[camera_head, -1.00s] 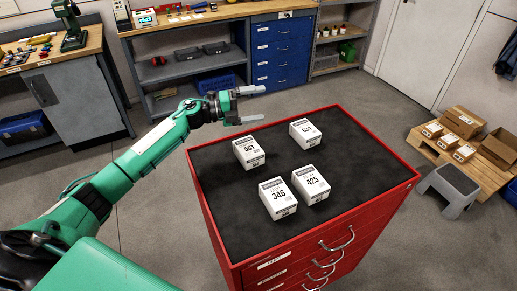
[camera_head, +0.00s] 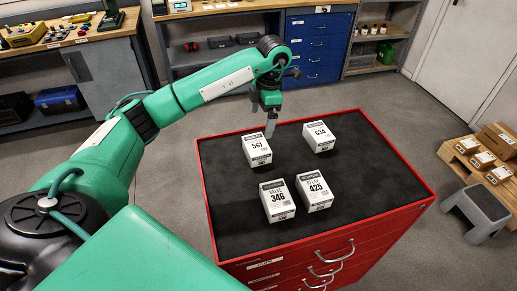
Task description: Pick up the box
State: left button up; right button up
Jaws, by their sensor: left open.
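Several white boxes with dark label bands stand apart on the black top of a red drawer cabinet (camera_head: 212,183). The box marked 561 (camera_head: 256,148) is at the back left and the box marked 634 (camera_head: 319,136) at the back right. The box marked 346 (camera_head: 277,200) is at the front left, close beside the box marked 425 (camera_head: 314,191). My left gripper (camera_head: 271,127) points down, open and empty, above and just behind the gap right of box 561. One finger shows clearly; the other is mostly hidden. My right gripper is out of view.
The black top is clear around the boxes, most widely at the right. A grey step stool (camera_head: 477,212) and a pallet with cartons (camera_head: 490,160) stand at the right. Workbenches with tools and a blue drawer unit (camera_head: 318,45) line the back.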

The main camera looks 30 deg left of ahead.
aim_at(257, 144)
pick_arm(q)
jog(key=f, duration=0.6)
jog(key=shift+s+a+f+p, duration=0.25)
jog(key=shift+s+p, duration=0.15)
jog(key=shift+f, duration=0.3)
jog(key=shift+a+f+p, duration=0.1)
jog(key=shift+f+p, duration=0.25)
jog(key=shift+p, duration=0.1)
jog(key=f+p, duration=0.1)
jog(key=f, duration=0.2)
jog(key=shift+s+a+f+p, duration=0.15)
jog(key=shift+a+p, duration=0.05)
jog(key=shift+p, duration=0.2)
jog(key=shift+f, duration=0.55)
jog(key=c, duration=0.9)
jog(key=shift+o, duration=0.2)
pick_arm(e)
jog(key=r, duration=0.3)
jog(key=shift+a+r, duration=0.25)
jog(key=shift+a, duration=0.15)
pick_arm(q)
jog(key=shift+r, duration=0.1)
